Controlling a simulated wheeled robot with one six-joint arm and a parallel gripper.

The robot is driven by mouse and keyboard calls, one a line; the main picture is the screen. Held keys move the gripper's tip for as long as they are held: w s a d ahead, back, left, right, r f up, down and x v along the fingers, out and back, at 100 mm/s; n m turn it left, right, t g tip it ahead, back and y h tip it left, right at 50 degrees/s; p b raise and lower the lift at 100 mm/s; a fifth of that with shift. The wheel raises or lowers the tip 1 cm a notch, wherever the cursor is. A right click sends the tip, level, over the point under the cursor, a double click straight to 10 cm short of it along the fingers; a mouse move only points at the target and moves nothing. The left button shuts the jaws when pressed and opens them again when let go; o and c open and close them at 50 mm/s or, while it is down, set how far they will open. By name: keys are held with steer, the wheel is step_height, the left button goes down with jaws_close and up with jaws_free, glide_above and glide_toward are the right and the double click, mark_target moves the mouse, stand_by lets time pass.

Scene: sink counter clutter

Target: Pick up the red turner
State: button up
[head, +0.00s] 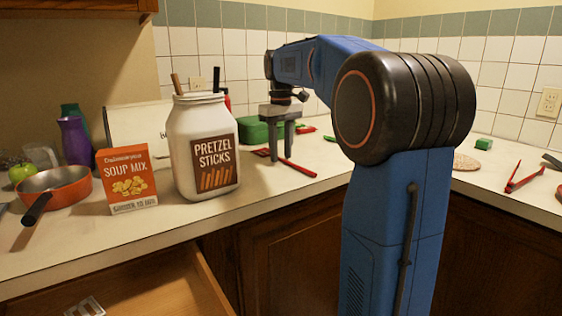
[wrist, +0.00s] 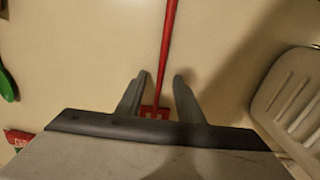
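My gripper (head: 281,152) points down over the turner near where handle and head meet. Its two fingers (wrist: 161,78) are apart, one on each side, with gaps visible beside the handle. How high the fingertips are above the counter is hard to tell.
A large pretzel sticks jar (head: 203,150) stands just left of my gripper, beside a soup mix box (head: 127,180). A green container (head: 256,133) is behind.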

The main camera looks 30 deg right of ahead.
steer(key=shift+f, duration=0.15)
jaws_close()
